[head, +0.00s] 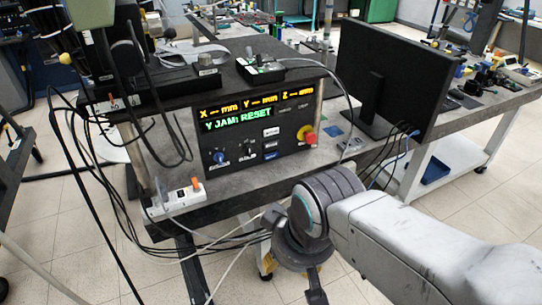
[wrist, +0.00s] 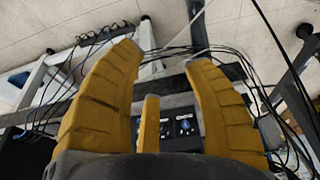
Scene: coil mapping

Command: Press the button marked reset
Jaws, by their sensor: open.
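The control box (head: 258,120) stands on the bench in the head view. Its lit display (head: 237,126) reads "Y JAM: RESET" in green under a yellow X, Y, Z line. Below it are several small buttons (head: 271,144) in a column, too small for me to read their labels. A red stop knob on a yellow base (head: 307,135) is at the right. My gripper (wrist: 162,70) has its yellow fingers spread open and empty. Part of the panel (wrist: 185,127) shows between the fingers, apart from them. In the head view my arm is in front and right of the box.
A black monitor (head: 387,80) stands right of the box. A white power strip (head: 174,201) with an orange switch is at the bench's front left edge. Loose cables (head: 118,215) hang in front of the bench. A small handheld controller (head: 261,70) lies on the box.

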